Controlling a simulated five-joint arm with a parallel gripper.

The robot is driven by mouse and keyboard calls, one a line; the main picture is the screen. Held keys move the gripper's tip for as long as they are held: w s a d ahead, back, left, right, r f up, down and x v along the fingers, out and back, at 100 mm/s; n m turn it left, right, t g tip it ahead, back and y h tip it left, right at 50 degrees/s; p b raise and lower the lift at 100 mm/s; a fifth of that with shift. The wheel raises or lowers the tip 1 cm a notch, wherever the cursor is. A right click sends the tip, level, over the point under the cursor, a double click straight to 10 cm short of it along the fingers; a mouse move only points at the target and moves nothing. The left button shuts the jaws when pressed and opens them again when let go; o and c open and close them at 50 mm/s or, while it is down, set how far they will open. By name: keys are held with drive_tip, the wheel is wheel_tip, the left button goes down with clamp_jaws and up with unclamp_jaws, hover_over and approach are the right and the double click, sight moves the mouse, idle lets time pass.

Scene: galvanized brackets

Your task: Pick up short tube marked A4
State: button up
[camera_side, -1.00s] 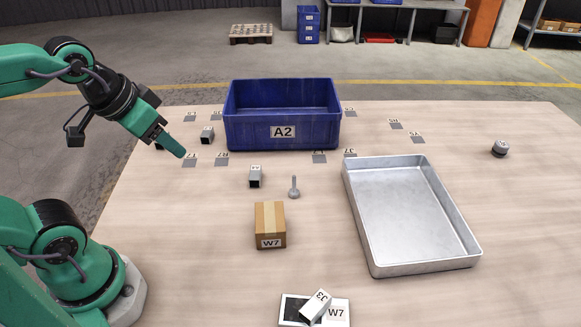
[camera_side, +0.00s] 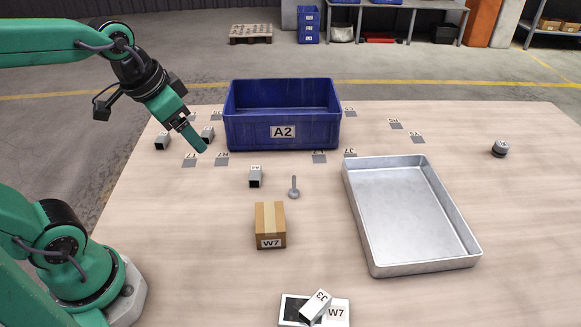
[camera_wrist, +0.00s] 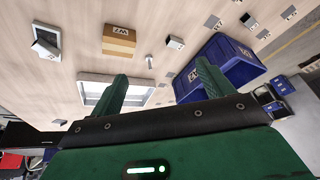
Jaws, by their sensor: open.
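Several short grey square tubes are in view, with labels mostly too small to read surely. One tube (camera_side: 255,181), whose label may read A4, stands on the table left of a bolt; it also shows in the wrist view (camera_wrist: 174,42). A second tube (camera_side: 207,135) is beside the blue bin, partly behind my fingers. A third tube (camera_side: 162,143) is at the far left. A tube marked J3 (camera_side: 316,306) lies tilted on a dark and white plate in front. My gripper (camera_side: 203,149) is open and empty above the table's left side; its green fingers are spread in the wrist view (camera_wrist: 162,72).
A blue bin marked A2 (camera_side: 282,111) stands at the back. A cardboard box W7 (camera_side: 270,222), an upright bolt (camera_side: 294,189) and a metal tray (camera_side: 412,215) occupy the middle and right. Flat grey label patches lie around the bin.

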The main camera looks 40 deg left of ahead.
drive_tip(key=w+a+f+m+g, duration=0.15)
drive_tip(key=w+f+m, duration=0.3)
drive_tip(key=w, duration=0.65)
drive_tip(key=m+g, duration=0.3)
hover_over(255, 172)
wheel_tip(255, 172, down, 11)
drive_tip(key=shift+r, duration=0.2)
drive_tip(key=shift+w+f, duration=0.2)
drive_tip(key=shift+f, duration=1.5)
drive_tip(key=shift+s+f, duration=0.15)
drive_tip(key=shift+f, duration=1.15)
drive_tip(key=shift+s+f, duration=0.1)
drive_tip(key=shift+f, duration=1.2)
drive_tip(key=c, duration=1.1)
